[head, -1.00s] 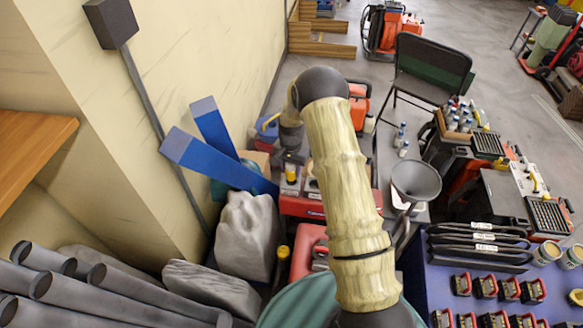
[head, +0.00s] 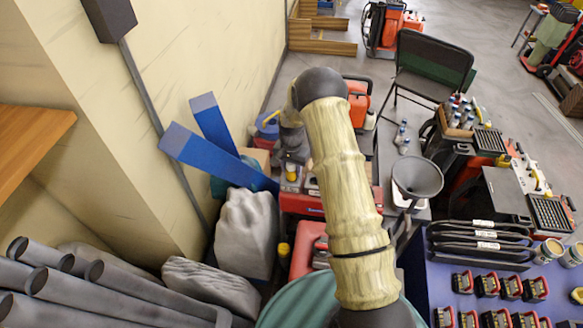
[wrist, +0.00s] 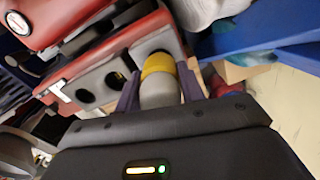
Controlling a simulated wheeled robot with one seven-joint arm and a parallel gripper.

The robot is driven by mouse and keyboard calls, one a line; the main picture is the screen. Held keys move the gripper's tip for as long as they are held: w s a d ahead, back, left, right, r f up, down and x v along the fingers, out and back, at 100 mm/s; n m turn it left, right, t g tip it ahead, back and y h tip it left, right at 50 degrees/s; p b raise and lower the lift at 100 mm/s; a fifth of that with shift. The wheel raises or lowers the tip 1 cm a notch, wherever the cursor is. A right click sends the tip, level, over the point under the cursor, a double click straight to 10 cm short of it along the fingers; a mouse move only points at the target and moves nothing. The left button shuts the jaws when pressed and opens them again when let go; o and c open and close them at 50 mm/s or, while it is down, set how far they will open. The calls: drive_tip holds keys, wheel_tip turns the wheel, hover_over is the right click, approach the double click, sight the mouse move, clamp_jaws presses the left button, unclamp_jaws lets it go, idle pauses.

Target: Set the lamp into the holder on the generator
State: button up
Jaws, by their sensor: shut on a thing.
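The lamp (wrist: 159,85) is a grey cylinder with a yellow band. In the wrist view it stands between the two purple fingers of my gripper (wrist: 160,92), which is shut on it. Its yellow end points away from me at the last round opening of the grey holder panel (wrist: 100,87) on the red generator (wrist: 112,50). Two other dark openings show to the left. I cannot tell whether the yellow end is inside the opening or just in front of it. In the head view the yellow band shows beside the red generator (head: 302,204); my arm hides much of the area.
Blue beams (head: 215,155) lean beside the wall, left of the generator. A grey rock-like block (head: 246,235) stands in front of them. A grey funnel (head: 417,178) is to the right. A blue table (head: 450,280) with small red-black items is at the lower right.

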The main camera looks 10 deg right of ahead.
drive_tip(key=shift+f+b, duration=0.3)
drive_tip(key=shift+f, duration=0.25)
drive_tip(key=shift+f, duration=0.15)
drive_tip(key=shift+f, duration=0.25)
drive_tip(key=o, duration=1.1)
drive_tip(key=shift+r, duration=0.15)
drive_tip(key=shift+r, duration=8.6)
